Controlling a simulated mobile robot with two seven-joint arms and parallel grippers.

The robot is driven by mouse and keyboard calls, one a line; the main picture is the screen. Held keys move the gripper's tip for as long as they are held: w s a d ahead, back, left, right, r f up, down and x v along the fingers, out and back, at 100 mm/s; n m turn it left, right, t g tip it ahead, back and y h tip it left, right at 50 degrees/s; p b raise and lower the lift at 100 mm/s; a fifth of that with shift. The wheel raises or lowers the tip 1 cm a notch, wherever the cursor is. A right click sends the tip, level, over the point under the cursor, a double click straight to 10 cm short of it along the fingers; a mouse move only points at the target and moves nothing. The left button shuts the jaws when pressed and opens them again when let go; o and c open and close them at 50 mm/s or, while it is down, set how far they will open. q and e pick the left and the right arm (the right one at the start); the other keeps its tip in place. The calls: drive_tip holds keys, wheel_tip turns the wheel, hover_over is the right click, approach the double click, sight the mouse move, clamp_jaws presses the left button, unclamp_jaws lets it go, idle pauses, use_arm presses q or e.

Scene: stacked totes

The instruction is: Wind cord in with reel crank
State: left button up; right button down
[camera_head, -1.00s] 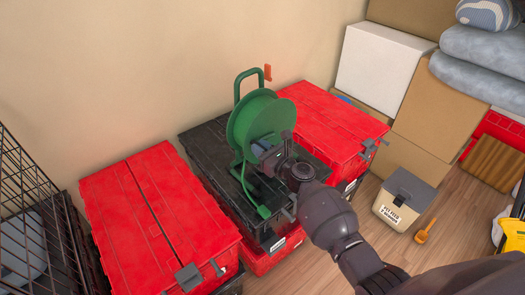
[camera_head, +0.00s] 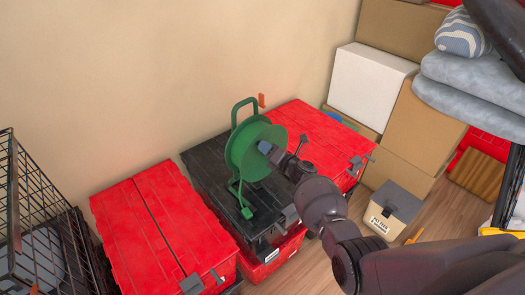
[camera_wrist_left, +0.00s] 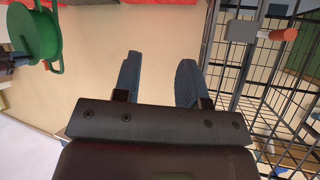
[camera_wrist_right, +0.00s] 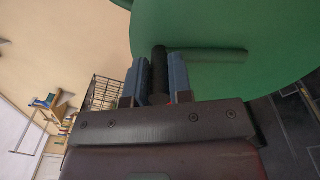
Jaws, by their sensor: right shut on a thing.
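The green cord reel (camera_head: 245,150), with a green carrying handle on top, stands on the black tote lid (camera_head: 205,160). A green end piece (camera_head: 246,212) hangs at its lower front. My right gripper (camera_head: 266,148) is at the upper right of the reel's face. In the right wrist view my right gripper (camera_wrist_right: 160,85) is shut on the dark crank handle (camera_wrist_right: 159,62), close against the green reel side (camera_wrist_right: 225,30). My left gripper (camera_wrist_left: 158,78) shows only in the left wrist view, its fingers apart and empty, with the reel (camera_wrist_left: 36,34) at upper left.
Red totes (camera_head: 145,225) flank the black one. A wire cage (camera_head: 40,200) stands at left and close to my left gripper. An orange-ended piece (camera_wrist_left: 278,34) is by it. Cardboard boxes (camera_head: 420,130), a white box (camera_head: 367,85) and a small labelled bin (camera_head: 392,212) stand at right.

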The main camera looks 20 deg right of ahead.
drive_tip(key=shift+w+d+r+m, duration=0.2)
drive_tip(key=shift+d+r+m, duration=0.1)
drive_tip(key=shift+d, duration=0.1)
drive_tip(key=shift+w+d+r, duration=0.15)
drive_tip(key=shift+w+d, duration=0.2)
drive_tip(key=shift+d, duration=0.4)
drive_tip(key=shift+w+d, duration=0.2)
drive_tip(key=shift+d, duration=0.5)
drive_tip(key=c, duration=1.3)
unclamp_jaws()
drive_tip(key=shift+o, duration=1.3)
drive_tip(key=shift+w+d, duration=0.1)
